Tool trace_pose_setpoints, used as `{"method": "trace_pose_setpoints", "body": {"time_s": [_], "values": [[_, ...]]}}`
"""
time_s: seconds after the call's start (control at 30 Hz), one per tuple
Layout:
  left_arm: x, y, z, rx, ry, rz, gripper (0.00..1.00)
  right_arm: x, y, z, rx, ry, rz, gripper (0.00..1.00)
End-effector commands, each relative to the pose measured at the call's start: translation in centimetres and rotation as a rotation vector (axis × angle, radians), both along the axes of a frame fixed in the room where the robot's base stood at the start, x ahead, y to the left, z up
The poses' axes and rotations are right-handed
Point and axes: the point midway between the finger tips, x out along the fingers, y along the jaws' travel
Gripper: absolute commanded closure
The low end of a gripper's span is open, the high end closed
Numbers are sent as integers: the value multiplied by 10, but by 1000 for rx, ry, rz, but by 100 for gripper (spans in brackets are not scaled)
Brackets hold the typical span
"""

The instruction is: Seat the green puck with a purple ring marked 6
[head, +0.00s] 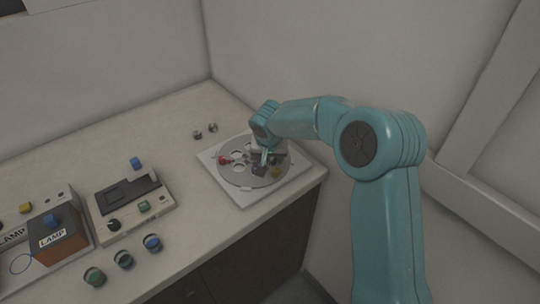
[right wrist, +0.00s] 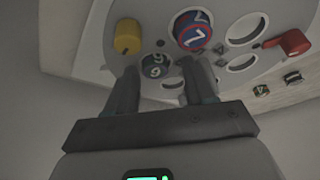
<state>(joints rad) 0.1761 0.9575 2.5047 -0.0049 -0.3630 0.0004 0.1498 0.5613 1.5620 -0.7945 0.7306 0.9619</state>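In the right wrist view, a small dark puck (right wrist: 155,67) with a 6-like mark on top is at the round plate. It is shaded, so its body and ring colours are hard to tell. My right gripper (right wrist: 159,72) is open, with one finger on each side of this puck and a visible gap to each. In the head view my right gripper (head: 266,157) is low over the round plate (head: 238,178), and the arm hides part of it. A blue puck with a red ring marked 7 (right wrist: 192,30) sits at the plate too. My left gripper is not in view.
The plate has several round holes, a red handle (right wrist: 290,42) and a yellow knob (right wrist: 127,36). Several pucks (head: 124,259) line the counter's front edge. A grey device (head: 130,205) and a lamp box (head: 58,240) stand left.

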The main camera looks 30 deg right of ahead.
Motion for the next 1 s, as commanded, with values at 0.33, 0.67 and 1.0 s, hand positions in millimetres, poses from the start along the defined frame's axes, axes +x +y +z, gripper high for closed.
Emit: {"method": "trace_pose_setpoints", "body": {"time_s": [0.33,0.67,1.0], "values": [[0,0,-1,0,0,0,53,-5,-2,-7,0,20,-6,40],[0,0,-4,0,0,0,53,-11,4,18,0,11,-5,40],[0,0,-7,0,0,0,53,-37,27,104,-3,-1,-1,40]]}}
